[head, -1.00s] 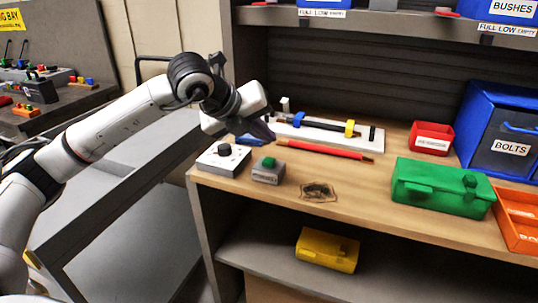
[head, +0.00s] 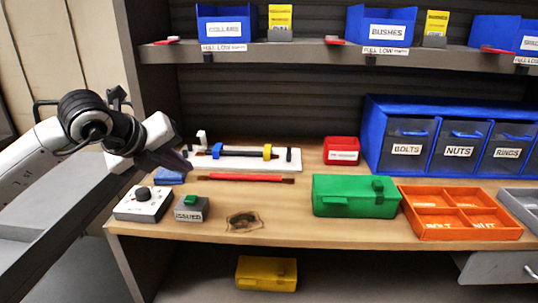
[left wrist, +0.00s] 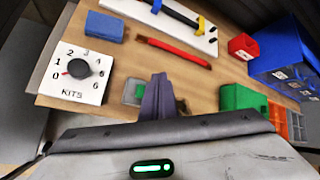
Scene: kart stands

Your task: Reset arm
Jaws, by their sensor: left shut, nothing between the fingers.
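My left arm comes in from the left in the head view. Its gripper (head: 180,164) is shut and empty, above the bench's left end, by the blue block (head: 168,177) and the white tray (head: 240,160). In the left wrist view the closed dark fingers (left wrist: 158,97) overlap the grey box with the green button (left wrist: 137,93). The white dial box marked KITS (left wrist: 82,72) is left of the fingers in that view. My right gripper is not in view.
A red bar (head: 238,178) lies before the tray. A green case (head: 352,197), orange divided tray (head: 460,222), small red bin (head: 341,151) and blue drawers (head: 372,135) stand right. A dark patch (head: 243,222) marks open worktop. A yellow case (head: 266,273) sits below.

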